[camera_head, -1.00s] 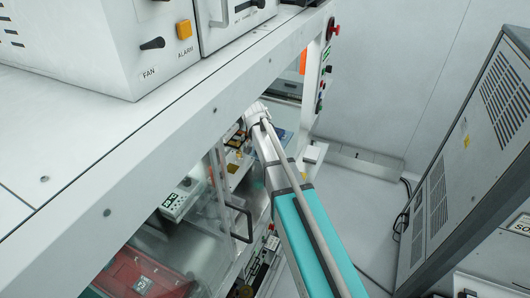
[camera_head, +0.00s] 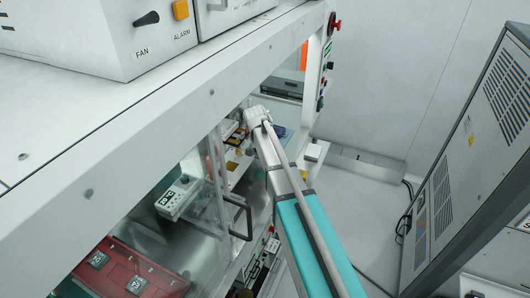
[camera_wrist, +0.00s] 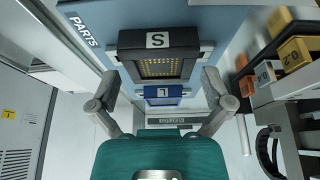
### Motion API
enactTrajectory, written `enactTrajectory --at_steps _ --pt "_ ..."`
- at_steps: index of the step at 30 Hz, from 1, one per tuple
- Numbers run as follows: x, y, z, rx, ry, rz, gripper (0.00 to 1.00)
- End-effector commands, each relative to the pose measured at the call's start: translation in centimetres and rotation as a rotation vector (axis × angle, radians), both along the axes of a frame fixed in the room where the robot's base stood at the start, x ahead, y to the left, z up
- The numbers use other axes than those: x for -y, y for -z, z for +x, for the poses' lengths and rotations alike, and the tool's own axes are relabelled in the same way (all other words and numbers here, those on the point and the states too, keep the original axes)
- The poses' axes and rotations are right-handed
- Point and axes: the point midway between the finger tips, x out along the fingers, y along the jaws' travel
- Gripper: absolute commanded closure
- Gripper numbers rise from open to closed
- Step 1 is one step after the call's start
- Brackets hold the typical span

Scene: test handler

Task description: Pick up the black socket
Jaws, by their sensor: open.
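The black socket (camera_wrist: 158,62) is in the wrist view, above the middle, on a blue surface marked PARTS. It has a black frame, a yellow-dotted centre and a white label with an S-like mark. A smaller blue socket (camera_wrist: 163,93) with a white label lies just below it in the picture. My gripper (camera_wrist: 161,82) is open, one finger on each side of the two sockets in the picture. The fingers appear apart from the black socket; the exact gap in depth cannot be told. In the head view my arm reaches to the machine opening, and the fingers are hidden.
A rack with orange pieces (camera_wrist: 294,51) stands at the right in the wrist view. In the head view a clear door with a black handle (camera_head: 237,218) is beside my arm. A red tray (camera_head: 120,272) lies behind the clear panel. Open floor is at the right.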

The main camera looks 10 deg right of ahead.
Motion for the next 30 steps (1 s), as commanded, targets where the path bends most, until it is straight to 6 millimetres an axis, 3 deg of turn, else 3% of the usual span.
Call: enactTrajectory --at_steps 22,23,30 --pt "0.13 0.59 0.21 0.000 -0.001 0.000 0.00" --pt "0.13 0.59 0.21 0.000 -0.001 0.000 0.02" --pt "0.13 0.59 0.21 0.000 -0.001 0.000 0.46"
